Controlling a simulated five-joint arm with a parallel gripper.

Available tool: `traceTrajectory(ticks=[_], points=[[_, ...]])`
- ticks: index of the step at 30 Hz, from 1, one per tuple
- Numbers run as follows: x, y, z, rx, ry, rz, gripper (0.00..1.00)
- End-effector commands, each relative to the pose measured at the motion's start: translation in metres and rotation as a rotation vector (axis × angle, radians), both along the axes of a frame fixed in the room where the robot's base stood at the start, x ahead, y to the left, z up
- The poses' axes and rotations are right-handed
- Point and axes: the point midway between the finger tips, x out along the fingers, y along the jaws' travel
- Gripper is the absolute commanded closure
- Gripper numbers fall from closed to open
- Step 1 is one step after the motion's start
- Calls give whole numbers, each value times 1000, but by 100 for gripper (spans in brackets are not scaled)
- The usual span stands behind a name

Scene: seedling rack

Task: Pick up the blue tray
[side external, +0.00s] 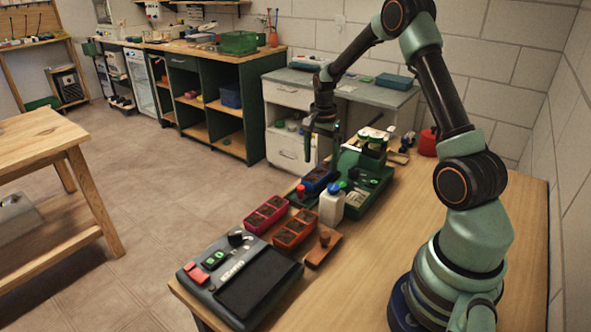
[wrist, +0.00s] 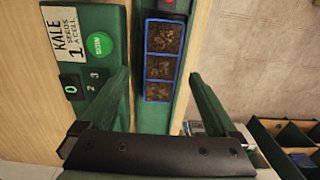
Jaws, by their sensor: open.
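The blue tray (side external: 321,177) lies at the far left edge of the workbench, beside the green machine. In the wrist view the blue tray (wrist: 178,58) is a narrow strip with a blue rim and several square cells of dark brown soil. My gripper (side external: 318,135) hangs above the bench's far end, above and beyond the tray. In the wrist view my gripper (wrist: 157,73) has its two green fingers spread, one to each side of the tray's near end. Nothing is held between them. The height gap to the tray is hard to judge.
A white bottle (side external: 331,205) with a blue cap stands close to the tray, by the green machine (side external: 372,185). A red tray (side external: 266,215), an orange tray (side external: 295,230) and a grey control box (side external: 240,280) lie nearer. Bare wood (side external: 390,230) is free at right.

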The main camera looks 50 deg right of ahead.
Motion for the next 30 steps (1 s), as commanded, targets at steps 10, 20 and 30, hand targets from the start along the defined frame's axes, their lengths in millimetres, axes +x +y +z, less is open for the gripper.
traceTrajectory(ticks=[10, 20, 30], points=[[1, 0, -32, 0, -1, 0, 5], [1, 0, -32, 0, -1, 0, 66], [2, 0, -31, -1, -2, 0, 100]])
